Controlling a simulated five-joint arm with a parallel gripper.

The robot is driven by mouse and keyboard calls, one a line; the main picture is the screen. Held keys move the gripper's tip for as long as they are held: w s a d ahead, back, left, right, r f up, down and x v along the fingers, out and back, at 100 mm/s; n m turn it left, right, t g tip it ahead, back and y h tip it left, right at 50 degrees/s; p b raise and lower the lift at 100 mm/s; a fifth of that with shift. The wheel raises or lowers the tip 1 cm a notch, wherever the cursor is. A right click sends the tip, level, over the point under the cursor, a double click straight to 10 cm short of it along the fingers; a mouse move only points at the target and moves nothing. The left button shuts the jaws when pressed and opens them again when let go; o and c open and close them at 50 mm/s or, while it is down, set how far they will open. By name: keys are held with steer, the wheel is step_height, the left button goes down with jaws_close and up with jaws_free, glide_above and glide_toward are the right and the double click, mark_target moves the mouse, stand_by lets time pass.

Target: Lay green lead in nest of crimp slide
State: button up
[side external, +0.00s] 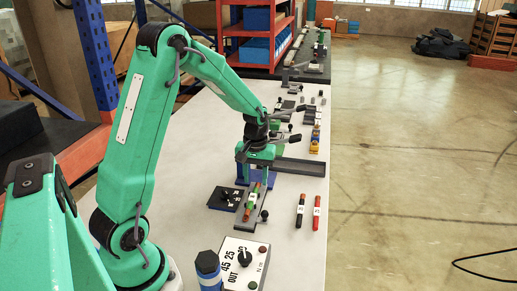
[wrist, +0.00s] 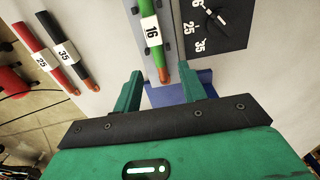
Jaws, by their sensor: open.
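The green lead (wrist: 157,52), with a white band marked 16 and an orange-brown end, lies lengthwise along the grey crimp slide (wrist: 139,42) in the wrist view. In the side view the green lead (side external: 252,199) appears on the slide (side external: 246,216), just below my gripper (side external: 257,168). I cannot tell whether the lead is fully seated in the nest. My gripper (wrist: 161,92) is open, its two green fingers apart and nothing between them. The lead's orange-brown end points toward the gap between the fingers.
A black dial plate (side external: 226,199) is left of the slide. A black lead (side external: 300,211) and a red lead (side external: 317,213) lie to the right. A dark tray (side external: 300,167) is behind.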

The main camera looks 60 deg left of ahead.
steer(key=shift+r, duration=2.2)
steer(key=shift+r, duration=0.1)
steer(key=s+d+r+m+t, duration=0.5)
steer(key=s+d+r+m, duration=0.4)
steer(key=s+d+r, duration=0.5)
steer(key=s+d, duration=0.1)
steer(key=s, duration=0.2)
steer(key=shift+t, duration=0.3)
